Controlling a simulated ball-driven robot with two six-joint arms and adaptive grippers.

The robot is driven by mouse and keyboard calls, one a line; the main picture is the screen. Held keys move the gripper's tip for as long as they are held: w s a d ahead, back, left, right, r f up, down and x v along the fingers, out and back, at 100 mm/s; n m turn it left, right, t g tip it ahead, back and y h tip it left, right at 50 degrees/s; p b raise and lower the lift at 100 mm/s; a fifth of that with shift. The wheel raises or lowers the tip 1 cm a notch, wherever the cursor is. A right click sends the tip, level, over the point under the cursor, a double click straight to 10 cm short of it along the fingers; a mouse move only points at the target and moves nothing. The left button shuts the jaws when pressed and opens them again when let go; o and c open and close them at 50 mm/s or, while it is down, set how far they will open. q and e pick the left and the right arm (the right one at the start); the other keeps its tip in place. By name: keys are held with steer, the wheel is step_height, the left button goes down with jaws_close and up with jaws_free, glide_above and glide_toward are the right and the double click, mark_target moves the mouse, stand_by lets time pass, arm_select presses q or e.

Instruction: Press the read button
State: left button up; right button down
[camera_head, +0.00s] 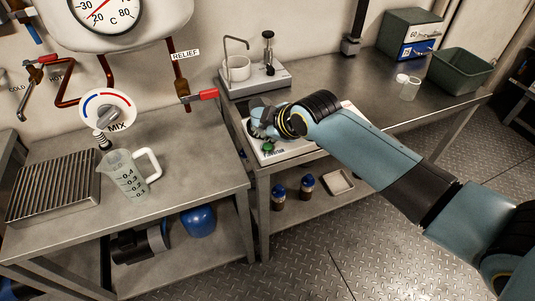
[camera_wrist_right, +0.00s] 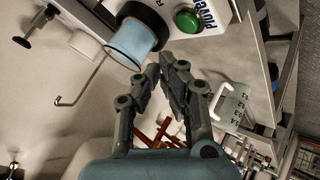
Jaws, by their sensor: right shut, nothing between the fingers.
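A white panel box (camera_head: 293,149) sits on the right bench, partly hidden by my right arm. A green button (camera_head: 268,147) is at its front left corner; the label beside it is too small to read. In the right wrist view the green button (camera_wrist_right: 187,20) shows at the top, with dark lettering beside it. I cannot tell whether this is the read button. My right gripper (camera_head: 258,122) is over the box's left part, beyond the green button. In the right wrist view its fingers (camera_wrist_right: 165,66) are shut and empty, apart from the button. My left gripper is out of view.
A blue-tinted cylinder with a dark collar (camera_wrist_right: 135,42) stands close to the fingertips. A stand with a white cup (camera_head: 237,68) is behind the box. A measuring jug (camera_head: 128,174) and a ribbed metal block (camera_head: 55,187) are on the left bench. A green bin (camera_head: 460,72) is at back right.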

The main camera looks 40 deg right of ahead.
mark_target(265, 147)
step_height(265, 147, down, 2)
steer(key=shift+f+b, duration=0.15)
steer(key=shift+b, duration=0.25)
stand_by(1.1)
steer(key=shift+f, duration=0.4)
steer(key=shift+f+b, duration=0.35)
steer(key=shift+f, duration=0.2)
stand_by(0.6)
steer(key=shift+r, duration=0.1)
steer(key=shift+r+p, duration=0.85)
steer(key=shift+p, duration=0.25)
